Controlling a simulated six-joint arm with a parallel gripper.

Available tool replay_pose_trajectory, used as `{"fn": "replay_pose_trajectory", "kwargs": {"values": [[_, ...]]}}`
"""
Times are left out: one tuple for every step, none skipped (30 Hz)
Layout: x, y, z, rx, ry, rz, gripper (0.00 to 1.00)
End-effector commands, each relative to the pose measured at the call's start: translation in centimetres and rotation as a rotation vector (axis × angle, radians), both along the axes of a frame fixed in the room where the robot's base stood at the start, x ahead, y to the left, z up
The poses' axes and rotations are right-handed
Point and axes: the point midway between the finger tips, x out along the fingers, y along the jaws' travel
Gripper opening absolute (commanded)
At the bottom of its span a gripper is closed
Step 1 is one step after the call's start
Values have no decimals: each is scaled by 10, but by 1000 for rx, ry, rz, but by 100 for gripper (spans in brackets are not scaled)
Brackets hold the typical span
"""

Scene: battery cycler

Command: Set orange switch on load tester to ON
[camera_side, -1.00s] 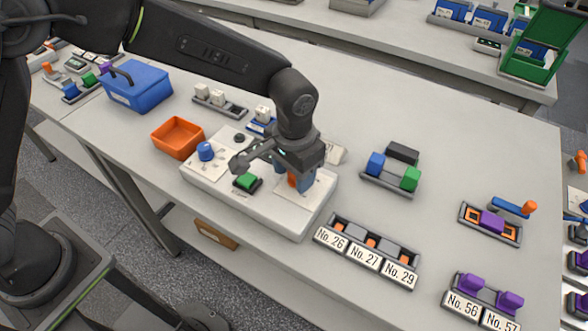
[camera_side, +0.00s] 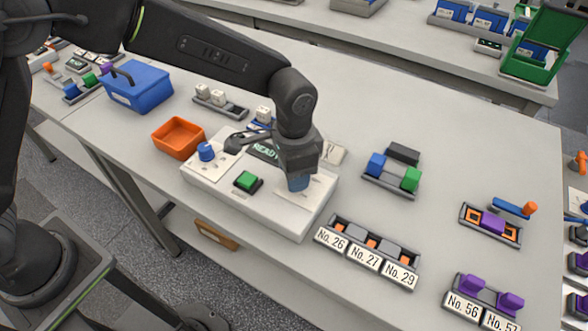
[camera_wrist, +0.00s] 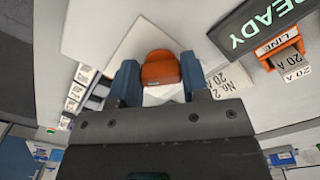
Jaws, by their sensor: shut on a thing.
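The load tester (camera_side: 265,215) is a white box on the bench, with a blue knob (camera_side: 207,151), a green button (camera_side: 247,181) and a display reading READY, which also shows in the wrist view (camera_wrist: 265,28). The orange switch (camera_wrist: 160,68) shows in the wrist view on a pale plate. My gripper (camera_wrist: 160,82) is shut on the orange switch, with a blue finger at each side of it. In the side view my gripper (camera_side: 299,184) is over the right part of the tester and hides the switch. I cannot read the switch's markings.
An orange tray (camera_side: 178,138) and a blue box (camera_side: 137,84) stand to the left. A labelled rack (camera_side: 366,255) is close to the tester's front right. A block holder (camera_side: 388,182) with blue and green parts is at the right, with bare bench around it.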

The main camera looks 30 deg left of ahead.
Motion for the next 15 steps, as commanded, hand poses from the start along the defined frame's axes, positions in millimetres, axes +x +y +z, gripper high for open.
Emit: {"fn": "replay_pose_trajectory", "kwargs": {"values": [[0,0,1,0,-1,-9,19],[0,0,1,0,-1,-10,19],[0,0,1,0,-1,-10,19],[0,0,1,0,-1,-10,19],[0,0,1,-1,-2,-10,19],[0,0,1,-1,-2,-10,19],[0,0,1,-1,-2,-10,19],[0,0,1,-1,-2,-10,19],[0,0,1,-1,-2,-10,46],[0,0,1,-1,-2,-9,49],[0,0,1,-1,-2,-9,52],[0,0,1,-1,-2,-8,56],[0,0,1,-1,-2,-8,59],[0,0,0,-1,-2,-8,62],[0,0,0,0,-1,-7,66]]}}
